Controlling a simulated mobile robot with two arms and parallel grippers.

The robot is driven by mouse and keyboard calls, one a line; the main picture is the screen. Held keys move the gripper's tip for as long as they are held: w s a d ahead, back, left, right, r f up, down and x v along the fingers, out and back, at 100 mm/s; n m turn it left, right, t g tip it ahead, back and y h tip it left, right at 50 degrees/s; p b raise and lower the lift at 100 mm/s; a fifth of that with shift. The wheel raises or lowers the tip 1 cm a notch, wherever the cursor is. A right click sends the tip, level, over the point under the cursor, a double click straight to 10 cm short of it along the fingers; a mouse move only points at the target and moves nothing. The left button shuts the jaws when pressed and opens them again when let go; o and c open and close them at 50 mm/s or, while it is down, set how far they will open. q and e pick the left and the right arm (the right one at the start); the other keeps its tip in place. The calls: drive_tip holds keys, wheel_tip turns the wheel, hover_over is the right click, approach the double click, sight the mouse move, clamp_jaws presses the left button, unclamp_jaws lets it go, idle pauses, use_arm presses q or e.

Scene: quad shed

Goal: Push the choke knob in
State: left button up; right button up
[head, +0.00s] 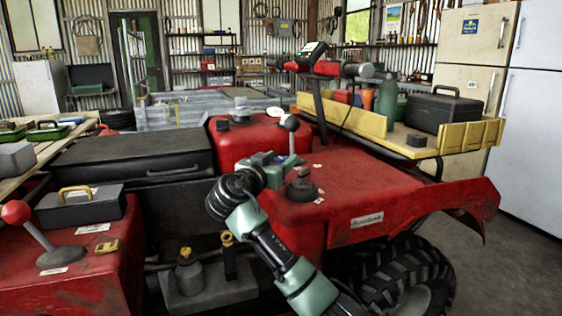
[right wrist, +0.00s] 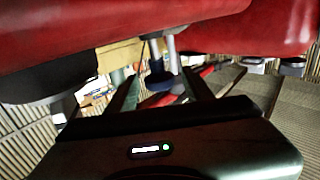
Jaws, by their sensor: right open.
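My right gripper (head: 268,160) is over the red quad's body near the middle of the head view, seen from behind. In the right wrist view its two dark fingers (right wrist: 162,92) are apart. A dark blue-black round knob (right wrist: 158,80) on a pale stem shows between and beyond them; I see no contact, and cannot tell for sure that it is the choke knob. In the head view, the gripper hides what lies directly in front of it. A black stepped cap (head: 302,190) sits on the red body just right of the gripper. My left gripper is not in view.
The handlebar (head: 325,68) stands farther back. A red-ball lever (head: 16,212) and a grey toolbox (head: 80,208) are at the left. A wooden tray (head: 465,137) holds a black case at the right.

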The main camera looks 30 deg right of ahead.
drive_tip(key=shift+w+d, duration=0.15)
drive_tip(key=shift+d, duration=0.1)
clamp_jaws()
idle(1.4)
